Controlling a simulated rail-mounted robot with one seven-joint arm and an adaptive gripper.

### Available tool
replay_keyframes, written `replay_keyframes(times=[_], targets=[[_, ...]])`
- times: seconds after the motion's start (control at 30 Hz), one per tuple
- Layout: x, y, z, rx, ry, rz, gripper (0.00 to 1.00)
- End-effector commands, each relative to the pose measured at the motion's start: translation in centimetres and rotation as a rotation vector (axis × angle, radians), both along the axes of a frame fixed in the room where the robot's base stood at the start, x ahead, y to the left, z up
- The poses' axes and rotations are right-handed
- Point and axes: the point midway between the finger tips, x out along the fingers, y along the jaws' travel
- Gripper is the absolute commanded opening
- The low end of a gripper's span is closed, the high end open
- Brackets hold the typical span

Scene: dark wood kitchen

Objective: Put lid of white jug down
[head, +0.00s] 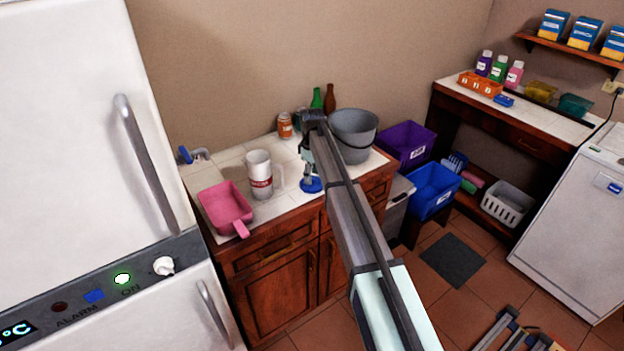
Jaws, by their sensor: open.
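The white jug (259,181) with a red band stands upright on the tiled counter, left of my gripper; its handle faces right. A round blue piece (311,186), which looks like the lid, lies at the counter's front part, right of the jug. My gripper (309,175) points down directly above the blue piece, with its fingers open. From this view I cannot tell whether the fingertips touch it. My forearm runs from the lower right and hides part of the counter behind it.
A pink dustpan-like scoop (225,208) lies left of the jug. An orange can (285,125), green bottle (316,98), brown bottle (330,100) and grey bucket (354,134) stand behind. A white fridge (65,120) borders the left. Some counter is clear around the jug.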

Motion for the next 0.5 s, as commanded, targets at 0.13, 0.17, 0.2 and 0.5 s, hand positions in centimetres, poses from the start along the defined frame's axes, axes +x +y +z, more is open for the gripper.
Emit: replay_keyframes(times=[0.13,0.17,0.2,0.5], targets=[[0.1,0.0,2.5,0.001,-0.004,0.0,0.55],[0.1,0.0,3.0,0.001,-0.004,0.0,0.55],[0.2,0.0,3.9,0.001,-0.004,0.0,0.55],[0.1,0.0,8.8,0.001,-0.001,0.0,0.55]])
